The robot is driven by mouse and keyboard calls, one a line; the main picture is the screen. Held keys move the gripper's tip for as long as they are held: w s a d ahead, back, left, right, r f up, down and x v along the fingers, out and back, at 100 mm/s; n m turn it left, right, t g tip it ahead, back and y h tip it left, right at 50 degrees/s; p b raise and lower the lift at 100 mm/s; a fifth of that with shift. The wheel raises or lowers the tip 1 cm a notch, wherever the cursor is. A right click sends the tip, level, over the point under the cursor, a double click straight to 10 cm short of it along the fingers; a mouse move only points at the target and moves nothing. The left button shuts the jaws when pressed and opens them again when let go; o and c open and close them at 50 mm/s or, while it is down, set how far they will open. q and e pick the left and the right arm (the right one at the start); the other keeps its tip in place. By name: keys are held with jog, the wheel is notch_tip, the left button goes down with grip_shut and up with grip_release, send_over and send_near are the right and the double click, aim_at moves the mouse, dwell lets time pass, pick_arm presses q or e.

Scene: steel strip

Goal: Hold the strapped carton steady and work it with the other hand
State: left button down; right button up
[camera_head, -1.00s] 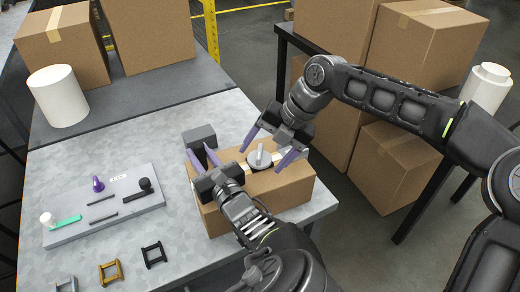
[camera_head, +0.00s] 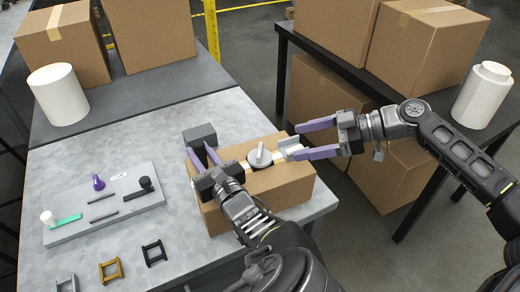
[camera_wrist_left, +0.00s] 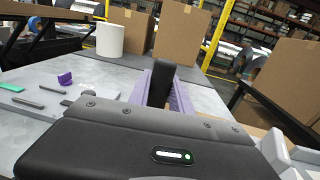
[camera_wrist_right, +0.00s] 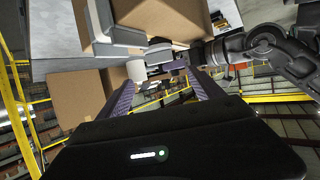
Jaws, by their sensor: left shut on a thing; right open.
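The strapped carton (camera_head: 260,195) sits at the near right edge of the steel table, with a pale strap across its top. A grey disc with an upright lever (camera_head: 261,157) is on top, and a small pale grey piece (camera_head: 291,149) lies by the strap at the right edge. My left gripper (camera_head: 199,152) is at the carton's left end, shut on a dark upright piece (camera_wrist_left: 161,84) seen between its purple fingers. My right gripper (camera_head: 291,142) is open at the carton's right edge, its fingers pointing left; I cannot tell whether they touch the pale piece.
A tool board (camera_head: 105,205) with small tools lies left on the table. Several small frames, including a gold one (camera_head: 110,271), lie in front. A dark grey block (camera_head: 199,136) is behind the carton. A white roll (camera_head: 58,95) and boxes stand further back; a dark table is right.

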aim_at(262, 150)
jog(key=x, duration=1.2)
jog(key=c, duration=1.4)
